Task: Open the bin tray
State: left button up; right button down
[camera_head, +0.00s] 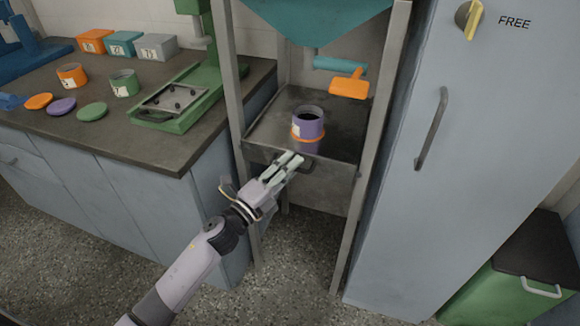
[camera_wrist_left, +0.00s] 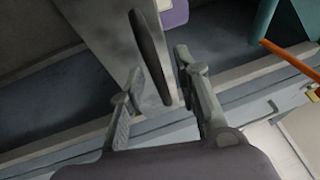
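The bin tray (camera_head: 268,130) is a dark grey metal tray under the teal hopper, with a pale front panel (camera_head: 325,188). Its dark bar handle (camera_head: 308,164) is at the front and partly hidden by my left gripper. My left gripper (camera_head: 293,162) is at this handle. In the left wrist view the handle (camera_wrist_left: 151,55) lies between the two spread fingers of my left gripper (camera_wrist_left: 158,72), with a gap visible on the right finger's side. Contact with the left finger cannot be told. My right gripper is not in view.
A purple container (camera_head: 308,125) with an orange band stands on the tray. Above it are the teal hopper (camera_head: 320,18) and an orange lever (camera_head: 349,87). Stand legs (camera_head: 368,140) flank the tray. A counter (camera_head: 150,150) is left, a grey cabinet (camera_head: 450,190) right.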

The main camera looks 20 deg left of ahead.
pick_arm(q)
jog(key=shift+w, duration=0.15)
jog(key=shift+c, duration=0.2)
grip_shut()
dwell(0.7)
